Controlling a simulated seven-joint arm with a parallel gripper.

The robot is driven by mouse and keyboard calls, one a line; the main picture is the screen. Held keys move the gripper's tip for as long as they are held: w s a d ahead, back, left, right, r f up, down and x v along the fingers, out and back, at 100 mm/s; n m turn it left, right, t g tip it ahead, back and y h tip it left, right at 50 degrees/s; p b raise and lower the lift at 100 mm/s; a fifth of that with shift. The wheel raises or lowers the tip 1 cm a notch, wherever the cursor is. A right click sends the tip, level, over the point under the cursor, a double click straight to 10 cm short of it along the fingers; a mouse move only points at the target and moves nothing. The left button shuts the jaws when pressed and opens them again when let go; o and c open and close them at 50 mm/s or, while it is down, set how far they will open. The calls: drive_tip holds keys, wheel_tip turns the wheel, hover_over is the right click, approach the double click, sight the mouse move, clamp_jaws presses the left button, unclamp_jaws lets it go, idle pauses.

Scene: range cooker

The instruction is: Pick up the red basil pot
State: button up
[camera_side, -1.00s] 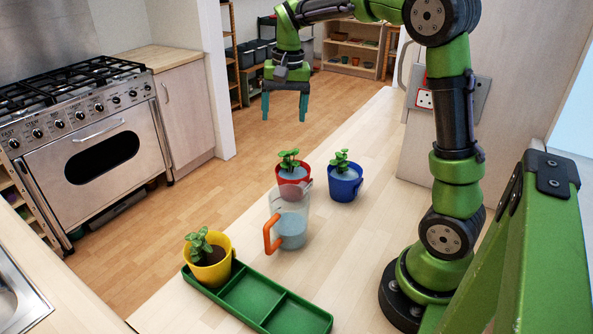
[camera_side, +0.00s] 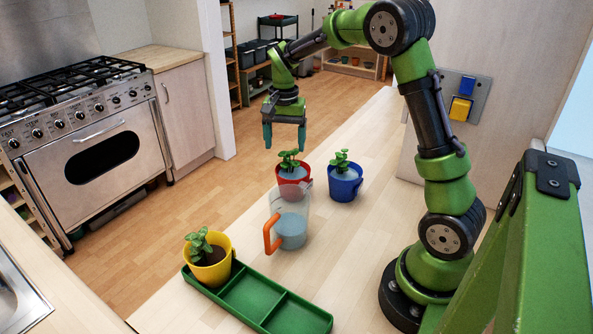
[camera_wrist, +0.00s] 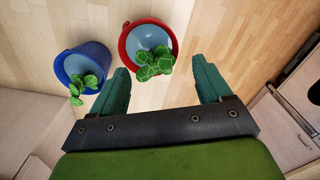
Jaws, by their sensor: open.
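The red basil pot (camera_side: 293,182) stands upright on the wooden counter, with a green plant and pale blue-grey contents. It also shows in the wrist view (camera_wrist: 129,47), just beyond the fingertips and a little left of the gap between them. My gripper (camera_side: 284,146) is open and empty, pointing down above the red pot, with its fingers near the height of the plant's top. In the wrist view its two teal fingers (camera_wrist: 163,82) are wide apart. The clear jug in front hides part of the red pot in the side view.
A blue pot (camera_side: 344,186) stands close on the right of the red one. A clear jug with an orange handle (camera_side: 291,226) stands in front. A yellow pot (camera_side: 211,270) sits in the left compartment of a green tray (camera_side: 297,320), whose other compartments are empty.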

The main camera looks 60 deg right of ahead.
sight(288, 151)
drive_tip(key=shift+s+d+f, duration=0.15)
drive_tip(key=shift+f, duration=1.2)
drive_tip(key=shift+s+d+f, duration=0.1)
drive_tip(key=shift+d+f, duration=0.05)
drive_tip(key=shift+f, duration=1.2)
drive_tip(key=shift+r, duration=0.1)
clamp_jaws()
